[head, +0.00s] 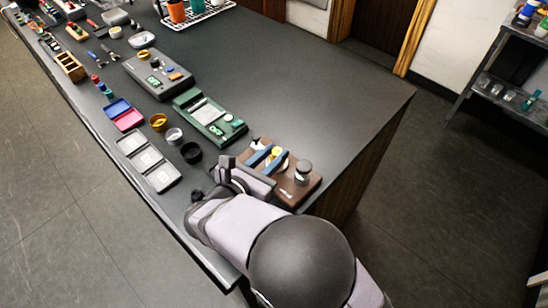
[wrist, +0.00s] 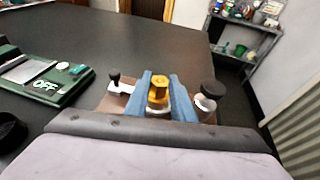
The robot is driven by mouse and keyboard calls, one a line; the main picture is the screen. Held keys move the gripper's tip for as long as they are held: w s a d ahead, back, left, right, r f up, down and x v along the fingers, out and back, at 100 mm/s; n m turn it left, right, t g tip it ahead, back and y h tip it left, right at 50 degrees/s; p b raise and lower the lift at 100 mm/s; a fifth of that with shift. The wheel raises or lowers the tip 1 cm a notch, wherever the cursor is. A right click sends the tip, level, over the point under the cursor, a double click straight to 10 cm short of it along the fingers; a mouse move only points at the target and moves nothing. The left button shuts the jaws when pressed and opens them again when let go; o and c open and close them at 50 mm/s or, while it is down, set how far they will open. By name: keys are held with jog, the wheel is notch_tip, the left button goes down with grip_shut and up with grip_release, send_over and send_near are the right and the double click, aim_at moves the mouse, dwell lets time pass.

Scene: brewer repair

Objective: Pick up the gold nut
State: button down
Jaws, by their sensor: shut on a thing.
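The gold nut (wrist: 158,88) sits between the two blue fingers of my gripper (wrist: 162,95) in the wrist view. In the head view the gold nut (head: 276,151) shows as a small yellow spot between the blue fingers (head: 268,159). My gripper is shut on it. A pale, silvery part shows just below the nut; I cannot tell whether the nut touches it. Behind and below is a brown board (head: 304,191) at the table's near right corner.
A dark-capped metal cylinder (head: 303,171) stands on the board, close right of my fingers. A black-knobbed lever (wrist: 115,80) is to their left. A green device (head: 208,116) marked OFF and small cups (head: 174,136) lie left. The table's right side is clear.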

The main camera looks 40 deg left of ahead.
notch_tip(320, 180, up, 9)
jog(key=b, duration=0.2)
jog(key=shift+w+f, duration=0.15)
